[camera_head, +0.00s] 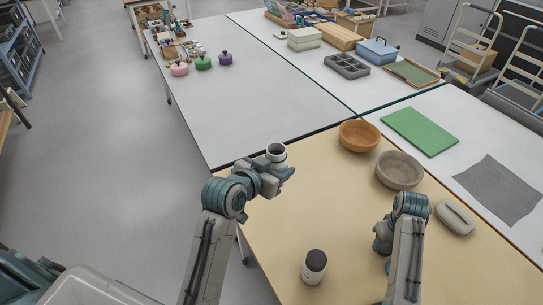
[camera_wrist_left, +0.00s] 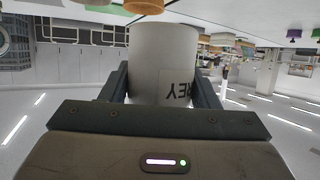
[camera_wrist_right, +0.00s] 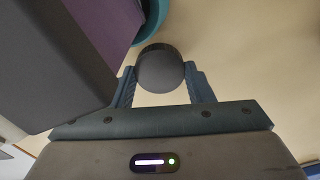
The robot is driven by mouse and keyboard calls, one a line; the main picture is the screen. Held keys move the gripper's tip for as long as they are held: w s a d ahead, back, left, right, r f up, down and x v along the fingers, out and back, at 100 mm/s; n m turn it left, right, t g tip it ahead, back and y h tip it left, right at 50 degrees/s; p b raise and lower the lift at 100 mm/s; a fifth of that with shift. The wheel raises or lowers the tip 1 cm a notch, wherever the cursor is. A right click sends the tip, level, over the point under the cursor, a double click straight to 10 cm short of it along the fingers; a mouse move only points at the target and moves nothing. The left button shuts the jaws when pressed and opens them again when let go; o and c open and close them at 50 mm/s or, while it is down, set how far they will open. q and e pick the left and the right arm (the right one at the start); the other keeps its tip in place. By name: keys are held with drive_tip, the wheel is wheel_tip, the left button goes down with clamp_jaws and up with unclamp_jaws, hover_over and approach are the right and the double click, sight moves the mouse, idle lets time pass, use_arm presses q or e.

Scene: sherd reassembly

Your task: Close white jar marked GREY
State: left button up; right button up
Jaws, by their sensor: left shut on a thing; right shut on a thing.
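The white jar (camera_head: 277,151) is held up in my left gripper (camera_head: 284,172), above the near table's left corner. Its top looks open and dark inside. In the left wrist view the jar (camera_wrist_left: 163,55) sits between both fingers, with a label reading "REY", upside down and partly cut off. My right gripper (camera_head: 380,245) is low over the tan table at the right. In the right wrist view it is shut on a round dark grey lid (camera_wrist_right: 161,69). The lid is hidden in the head view. The jar and lid are well apart.
Another white jar with a black top (camera_head: 315,262) stands on the tan table between my arms. An orange bowl (camera_head: 359,136), a grey bowl (camera_head: 400,171) and a grey oblong object (camera_head: 455,218) lie further right. The tan table's middle is clear.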

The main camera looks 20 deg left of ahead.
use_arm(q)
drive_tip(key=s+d+f+m+g+h, duration=0.1)
drive_tip(key=d+f+m+g+h, duration=0.7)
drive_tip(key=d+m+g+h, duration=0.2)
drive_tip(key=shift+d+m+g, duration=1)
drive_tip(key=shift+d+m, duration=0.3)
drive_tip(key=shift+m, duration=0.8)
drive_tip(key=shift+w, duration=0.1)
